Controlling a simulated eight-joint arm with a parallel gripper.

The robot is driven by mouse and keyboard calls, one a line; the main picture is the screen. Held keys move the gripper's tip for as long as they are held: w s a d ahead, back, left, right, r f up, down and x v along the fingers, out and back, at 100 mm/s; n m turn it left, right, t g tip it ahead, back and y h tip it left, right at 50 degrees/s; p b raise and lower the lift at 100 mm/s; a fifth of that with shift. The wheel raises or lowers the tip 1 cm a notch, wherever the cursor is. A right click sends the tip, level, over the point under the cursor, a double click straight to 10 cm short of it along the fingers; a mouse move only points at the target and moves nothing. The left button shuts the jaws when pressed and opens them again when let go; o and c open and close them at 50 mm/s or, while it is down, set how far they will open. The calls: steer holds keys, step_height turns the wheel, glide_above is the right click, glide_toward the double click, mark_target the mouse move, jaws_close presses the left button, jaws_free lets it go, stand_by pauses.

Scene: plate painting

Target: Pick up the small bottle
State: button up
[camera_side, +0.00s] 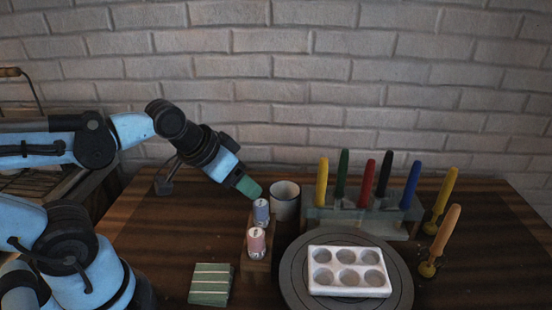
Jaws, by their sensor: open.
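Two small bottles stand upright in a wooden holder (257,268) left of centre. The rear small bottle (261,212) is blue with a pale top. The front small bottle (256,243) is pink with a pale top. My gripper (249,188) reaches down from the upper left, with a green end just above and slightly left of the blue bottle. It is open. I cannot tell whether its tip touches the bottle, and the gap between its fingers is not clear from this side.
A white cup (286,200) stands close right of the blue bottle. A white palette (348,271) with several wells sits on a dark round turntable (405,283). A rack (362,222) of coloured tools stands behind. A green striped sponge-like block (211,284) lies front left.

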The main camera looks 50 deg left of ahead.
mark_target(255, 233)
steer(key=s+d+r+g, duration=0.2)
steer(key=d+r+g, duration=0.3)
steer(key=d+g, duration=0.3)
steer(key=shift+t, duration=0.5)
steer(key=shift+s+d+f, duration=0.1)
steer(key=shift+s+f, duration=0.1)
steer(key=shift+f, duration=2.75)
steer(key=shift+s+d+f, duration=0.1)
steer(key=shift+s+f, duration=0.05)
steer(key=shift+f, duration=2.75)
steer(key=c, duration=0.8)
